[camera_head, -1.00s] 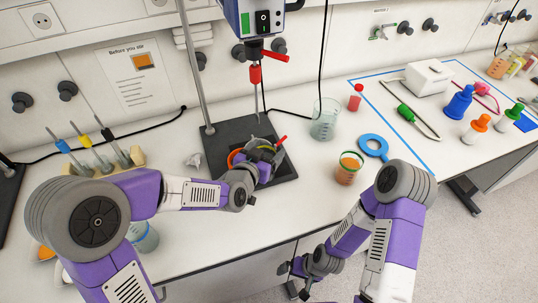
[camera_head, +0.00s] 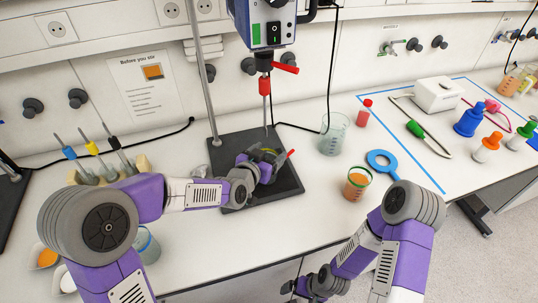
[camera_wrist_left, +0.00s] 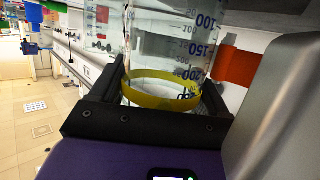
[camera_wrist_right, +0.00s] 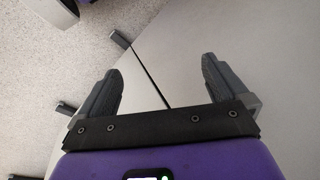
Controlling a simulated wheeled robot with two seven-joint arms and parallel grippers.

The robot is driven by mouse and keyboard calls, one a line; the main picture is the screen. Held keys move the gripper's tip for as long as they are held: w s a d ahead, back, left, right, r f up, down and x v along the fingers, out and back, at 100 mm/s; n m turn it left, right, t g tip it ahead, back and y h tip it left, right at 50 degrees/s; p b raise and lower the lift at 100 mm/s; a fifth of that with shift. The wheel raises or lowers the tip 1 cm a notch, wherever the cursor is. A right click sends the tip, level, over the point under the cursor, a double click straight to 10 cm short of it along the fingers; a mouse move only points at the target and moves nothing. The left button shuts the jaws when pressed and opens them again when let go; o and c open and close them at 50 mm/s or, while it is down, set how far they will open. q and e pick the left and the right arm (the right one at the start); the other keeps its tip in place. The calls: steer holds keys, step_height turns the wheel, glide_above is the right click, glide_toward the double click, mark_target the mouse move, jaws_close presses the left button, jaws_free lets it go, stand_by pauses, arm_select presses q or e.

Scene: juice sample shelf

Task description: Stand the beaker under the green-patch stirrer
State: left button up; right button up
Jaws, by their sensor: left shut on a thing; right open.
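My left gripper (camera_head: 262,168) is over this plate, below the chuck. In the left wrist view it is shut on a clear beaker (camera_wrist_left: 168,45) with a yellow band and blue volume marks. The beaker is mostly hidden in the head view; whether it touches the plate cannot be told. My right gripper (camera_wrist_right: 175,88) is open and empty, low at the bench's front edge.
Another clear beaker (camera_head: 334,134) and an orange-filled beaker (camera_head: 357,184) stand right of the plate. A rack (camera_head: 99,172) with coloured tools stands left. A red piece (camera_head: 290,154) sticks up beside my left gripper.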

arm_select(q)
steer(key=shift+f+b, duration=0.15)
steer(key=shift+b, duration=0.35)
stand_by(0.4)
steer(key=o, duration=1.3)
steer(key=shift+f, duration=0.1)
steer(key=shift+c, duration=0.2)
steer(key=shift+s+a, duration=0.1)
steer(key=v, duration=0.7)
steer(key=shift+s+p, duration=0.15)
steer(key=shift+p, duration=0.2)
